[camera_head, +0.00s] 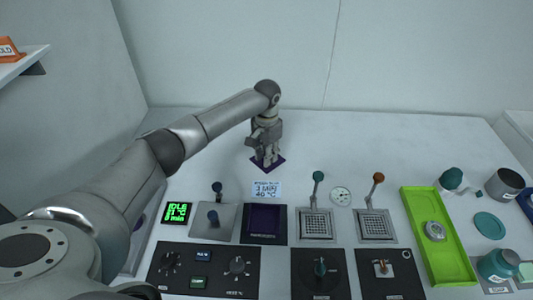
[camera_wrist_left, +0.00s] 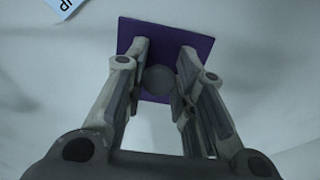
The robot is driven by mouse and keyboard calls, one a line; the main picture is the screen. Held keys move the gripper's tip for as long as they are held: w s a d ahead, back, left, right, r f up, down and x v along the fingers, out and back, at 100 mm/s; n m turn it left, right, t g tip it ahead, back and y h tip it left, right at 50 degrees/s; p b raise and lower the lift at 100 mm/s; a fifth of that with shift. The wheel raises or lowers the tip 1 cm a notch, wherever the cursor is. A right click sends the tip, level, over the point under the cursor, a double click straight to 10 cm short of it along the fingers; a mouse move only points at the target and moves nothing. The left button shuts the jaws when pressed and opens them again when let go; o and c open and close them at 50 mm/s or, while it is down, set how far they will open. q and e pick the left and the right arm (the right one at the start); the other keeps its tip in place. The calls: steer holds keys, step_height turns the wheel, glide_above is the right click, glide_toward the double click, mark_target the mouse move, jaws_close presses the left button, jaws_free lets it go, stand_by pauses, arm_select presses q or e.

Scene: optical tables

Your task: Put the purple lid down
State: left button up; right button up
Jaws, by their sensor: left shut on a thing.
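The purple lid (camera_head: 268,169) is a flat square plate at the back middle of the white table. My left gripper (camera_head: 267,158) is above it with its fingers pointing down. In the left wrist view, the lid (camera_wrist_left: 160,38) has a round grey knob (camera_wrist_left: 160,78) between the two fingers (camera_wrist_left: 160,85), and the gripper is shut on the lid by this knob. The lid looks level and at or very near the tabletop; I cannot tell whether it touches. My right gripper is not in view.
A green tray (camera_head: 411,204) is farther right.

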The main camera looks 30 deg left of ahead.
arm_select(q)
steer(key=shift+f, duration=0.15)
steer(key=o, duration=1)
step_height(320, 180, up, 12)
steer(key=shift+r+b, duration=0.2)
steer(key=shift+b, duration=0.55)
steer(key=shift+f, duration=0.1)
